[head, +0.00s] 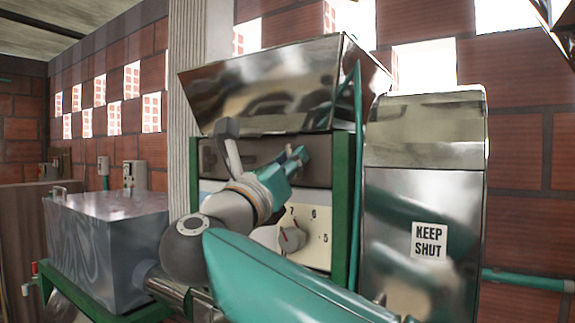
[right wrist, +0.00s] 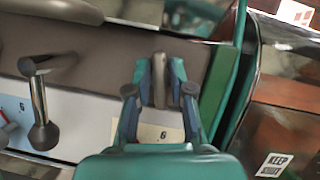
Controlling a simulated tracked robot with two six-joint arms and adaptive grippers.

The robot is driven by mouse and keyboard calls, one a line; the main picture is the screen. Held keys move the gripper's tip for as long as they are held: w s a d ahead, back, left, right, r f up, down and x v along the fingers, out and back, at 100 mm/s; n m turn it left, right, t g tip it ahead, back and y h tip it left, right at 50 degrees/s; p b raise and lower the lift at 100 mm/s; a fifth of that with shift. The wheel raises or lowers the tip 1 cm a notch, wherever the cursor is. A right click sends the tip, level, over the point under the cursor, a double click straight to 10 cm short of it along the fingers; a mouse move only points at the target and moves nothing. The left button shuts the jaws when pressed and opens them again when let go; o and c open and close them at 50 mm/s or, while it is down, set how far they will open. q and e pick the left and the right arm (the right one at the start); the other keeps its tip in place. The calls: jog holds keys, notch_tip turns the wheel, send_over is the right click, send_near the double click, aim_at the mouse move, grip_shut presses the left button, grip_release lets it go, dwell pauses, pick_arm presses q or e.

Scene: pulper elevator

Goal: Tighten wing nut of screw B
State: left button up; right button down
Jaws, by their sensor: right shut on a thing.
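My right gripper (head: 298,157) reaches up to the dark panel of the machine, under the shiny hopper. In the right wrist view its two fingers (right wrist: 160,82) are shut on a small upright grey piece, which looks like a wing nut (right wrist: 159,80). The fingers touch it from both sides. In the head view the nut is hidden behind the gripper. No letter marking the screw can be read. My left gripper is not in view.
A dial (head: 291,239) with a red pointer sits below my right gripper. A metal rod with a round end (right wrist: 41,120) stands left of the fingers. A green post (head: 341,205) and a steel cover marked KEEP SHUT (head: 429,240) are to the right.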

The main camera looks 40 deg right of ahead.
jog(key=m+g+h+b, duration=0.1)
jog(key=m+g+b, duration=0.1)
jog(key=m, duration=0.2)
jog(key=c, duration=1)
grip_release()
jog(key=shift+s, duration=0.1)
jog(key=shift+c, duration=0.2)
